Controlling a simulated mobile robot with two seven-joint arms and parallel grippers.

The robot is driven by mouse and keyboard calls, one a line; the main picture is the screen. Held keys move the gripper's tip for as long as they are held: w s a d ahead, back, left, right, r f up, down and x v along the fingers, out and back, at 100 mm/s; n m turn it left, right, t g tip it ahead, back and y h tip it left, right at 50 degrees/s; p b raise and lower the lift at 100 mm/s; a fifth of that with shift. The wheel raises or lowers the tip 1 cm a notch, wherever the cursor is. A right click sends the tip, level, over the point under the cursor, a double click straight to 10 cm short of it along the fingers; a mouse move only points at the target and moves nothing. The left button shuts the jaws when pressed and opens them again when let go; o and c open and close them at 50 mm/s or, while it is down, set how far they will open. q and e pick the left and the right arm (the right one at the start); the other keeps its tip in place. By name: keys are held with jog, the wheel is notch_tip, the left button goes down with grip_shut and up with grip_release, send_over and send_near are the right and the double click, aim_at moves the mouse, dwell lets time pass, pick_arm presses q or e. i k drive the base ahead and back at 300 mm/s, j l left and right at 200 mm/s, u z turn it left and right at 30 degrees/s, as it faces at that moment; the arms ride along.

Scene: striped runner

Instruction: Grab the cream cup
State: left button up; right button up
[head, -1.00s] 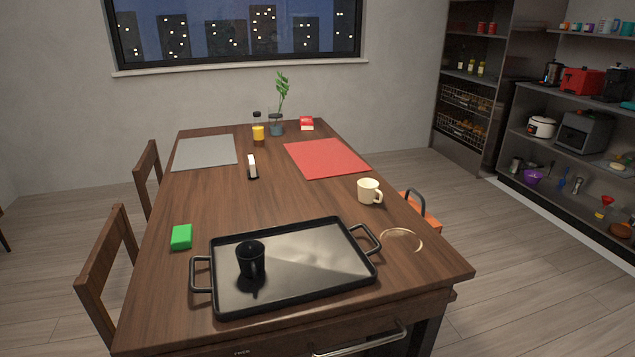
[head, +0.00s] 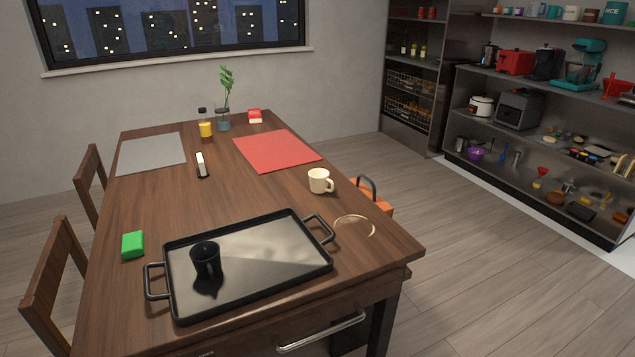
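The cream cup (head: 318,181) stands upright on the wooden table (head: 210,205), near its right edge. Its handle points right. It is behind the black tray's right handle and in front of the red placemat. Neither of my grippers shows in the head view.
A black tray (head: 290,257) holding a black mug (head: 206,259) fills the table's near part. A green block (head: 133,245) lies left of it. A red placemat (head: 277,151) lies behind the cup. An orange item (head: 377,197) stands beyond the table's right edge. Open floor (head: 480,240) lies right.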

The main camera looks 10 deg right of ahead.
aim_at(319, 179)
jog(key=l+u, duration=0.15)
jog(key=u, duration=0.25)
jog(key=l+u, duration=0.15)
jog(key=u, duration=0.2)
jog(key=l+u, duration=0.15)
jog(key=u, duration=0.25)
jog(key=k+l+u, duration=0.1)
jog(key=l+u, duration=0.15)
jog(key=l, duration=0.15)
jog(key=k+l+u, duration=0.1)
jog(key=l+u, duration=0.2)
jog(key=l, duration=0.15)
jog(key=k+l+u, duration=0.1)
jog(key=l, duration=0.3)
jog(key=k+l, duration=0.3)
jog(key=l+u, duration=0.05)
jog(key=l, duration=0.05)
